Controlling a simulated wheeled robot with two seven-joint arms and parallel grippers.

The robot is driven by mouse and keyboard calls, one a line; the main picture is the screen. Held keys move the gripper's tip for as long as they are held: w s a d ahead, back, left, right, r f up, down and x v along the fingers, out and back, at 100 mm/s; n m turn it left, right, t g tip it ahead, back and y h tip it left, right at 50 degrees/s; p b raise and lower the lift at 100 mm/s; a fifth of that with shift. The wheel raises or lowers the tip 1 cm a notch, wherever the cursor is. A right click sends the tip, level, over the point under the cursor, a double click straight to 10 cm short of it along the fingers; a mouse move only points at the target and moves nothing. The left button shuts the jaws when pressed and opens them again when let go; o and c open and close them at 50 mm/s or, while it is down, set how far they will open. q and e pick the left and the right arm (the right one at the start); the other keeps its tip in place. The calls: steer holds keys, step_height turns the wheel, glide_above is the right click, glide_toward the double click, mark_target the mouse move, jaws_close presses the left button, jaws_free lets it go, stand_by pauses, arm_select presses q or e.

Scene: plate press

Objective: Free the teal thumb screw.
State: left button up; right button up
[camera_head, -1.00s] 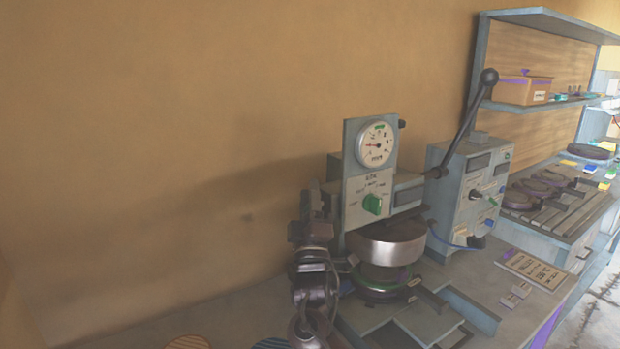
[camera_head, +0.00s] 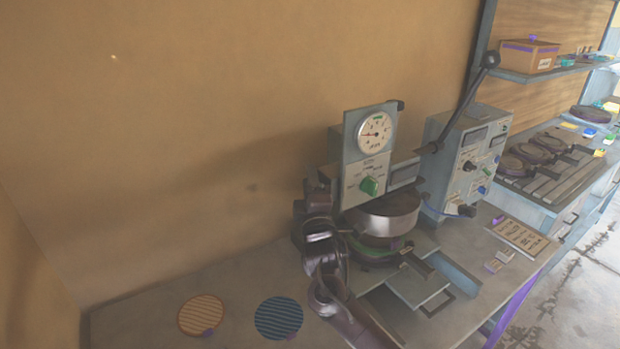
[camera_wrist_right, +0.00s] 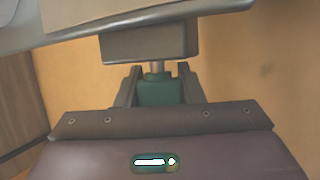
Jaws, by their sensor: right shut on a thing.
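In the right wrist view the teal thumb screw (camera_wrist_right: 160,90) sits below a grey block, joined to it by a short metal shaft. The two fingers of my right gripper (camera_wrist_right: 158,88) are on either side of it and shut on it. In the head view my right arm reaches up to the left side of the press (camera_head: 368,150); my right gripper (camera_head: 318,190) is there, and its fingertips and the screw are hidden. My left gripper is not in view.
An orange striped disc (camera_head: 201,314) and a blue one (camera_head: 279,318) lie on the bench at left.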

steer(key=shift+f, duration=0.1)
steer(key=o, duration=1)
steer(key=b+v, duration=0.2)
steer(key=v, duration=0.5)
steer(key=shift+s+d+f+b, duration=0.1)
steer(key=shift+s+b, duration=0.25)
steer(key=shift+s, duration=0.05)
